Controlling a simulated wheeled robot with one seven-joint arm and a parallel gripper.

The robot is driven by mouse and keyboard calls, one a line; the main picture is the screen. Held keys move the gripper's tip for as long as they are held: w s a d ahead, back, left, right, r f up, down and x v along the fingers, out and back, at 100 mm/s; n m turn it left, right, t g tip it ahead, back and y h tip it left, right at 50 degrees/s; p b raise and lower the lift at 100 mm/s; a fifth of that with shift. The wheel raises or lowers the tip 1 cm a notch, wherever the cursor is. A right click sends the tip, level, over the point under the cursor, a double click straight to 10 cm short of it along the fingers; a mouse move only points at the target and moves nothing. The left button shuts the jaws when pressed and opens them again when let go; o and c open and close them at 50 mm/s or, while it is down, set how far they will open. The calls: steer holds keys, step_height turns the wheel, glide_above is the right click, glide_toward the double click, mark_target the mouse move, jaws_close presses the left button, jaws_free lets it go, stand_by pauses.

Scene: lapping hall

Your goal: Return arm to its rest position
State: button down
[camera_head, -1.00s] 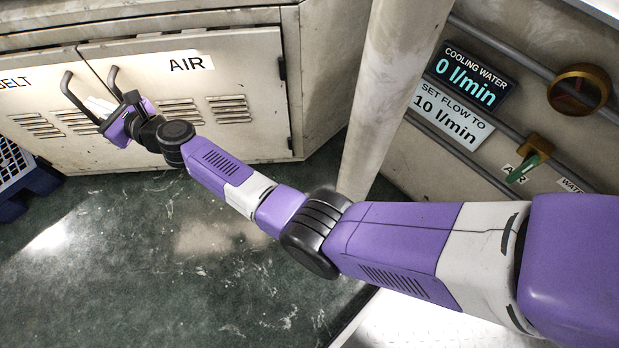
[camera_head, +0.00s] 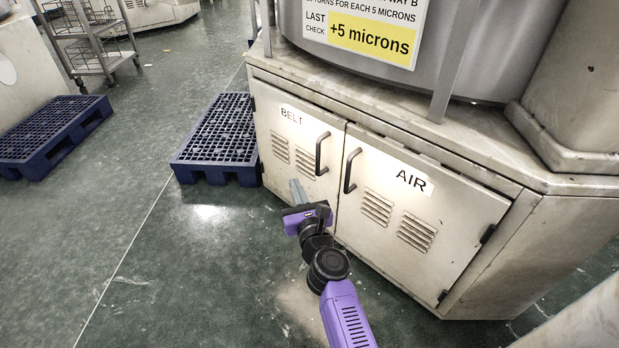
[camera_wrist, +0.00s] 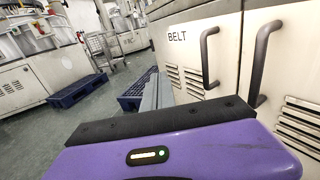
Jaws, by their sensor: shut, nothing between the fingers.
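My purple arm reaches up from the bottom of the head view, in front of the cabinet (camera_head: 405,255). My gripper (camera_head: 297,190) is shut and empty, its grey fingers together. It is in front of the BELT door (camera_head: 290,150), left of and below the two door handles. In the wrist view the gripper's fingers (camera_wrist: 157,92) point away from me past the BELT door (camera_wrist: 190,60). I cannot tell the gap between the fingers and the door. Both the BELT door and the AIR door (camera_head: 385,250) appear closed.
A blue pallet (camera_head: 215,140) lies on the floor left of the cabinet. Another blue pallet (camera_head: 50,140) lies farther left. A wire cart (camera_head: 95,45) stands at the back left. A sign (camera_head: 370,35) hangs above the cabinet.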

step_height(320, 180, up, 4)
steer(key=s+n, duration=0.1)
steer(key=n, duration=0.5)
steer(key=s+d+f+n+t+h, duration=0.2)
steer(key=s+d+f+n, duration=0.1)
steer(key=s+d+n, duration=1.6)
steer(key=s+d+r+n+g+h, duration=0.1)
steer(key=s+d+n, duration=0.1)
steer(key=s, duration=1)
steer(key=s+d+r+n+g+h, duration=0.1)
steer(key=s+d+n+g+h, duration=0.15)
steer(key=s, duration=0.85)
steer(key=s+d+r+n+g+h, duration=0.1)
steer(key=s+d+n, duration=0.2)
steer(key=s, duration=0.9)
step_height(320, 180, up, 33)
steer(key=p, duration=3.2)
steer(key=shift+f, duration=0.15)
steer(key=shift+m, duration=0.25)
